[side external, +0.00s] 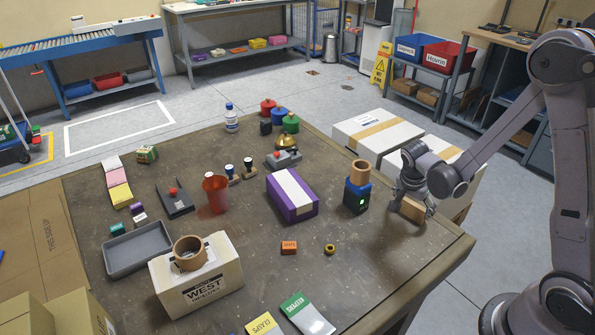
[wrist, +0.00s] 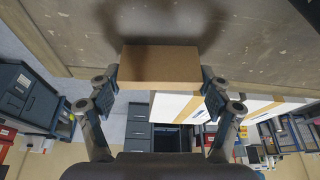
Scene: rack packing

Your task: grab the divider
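The divider seems to be the flat brown block (side external: 411,210) at the right side of the worktable. In the wrist view the block (wrist: 159,66) spans the space between my fingers. My gripper (side external: 410,197) points down over it. The finger pads of my gripper (wrist: 160,82) meet both ends of the block, with no clear gap at either side, so it looks shut on it. The block is at or just above the tabletop; I cannot tell whether it touches. My fingers partly cover it in the side view.
A dark canister with a brown ring (side external: 357,188) stands close left of my gripper. A purple box (side external: 291,195) lies farther left. White cartons (side external: 376,134) stand beyond the table edge (side external: 445,250). The tabletop in front of the block is clear.

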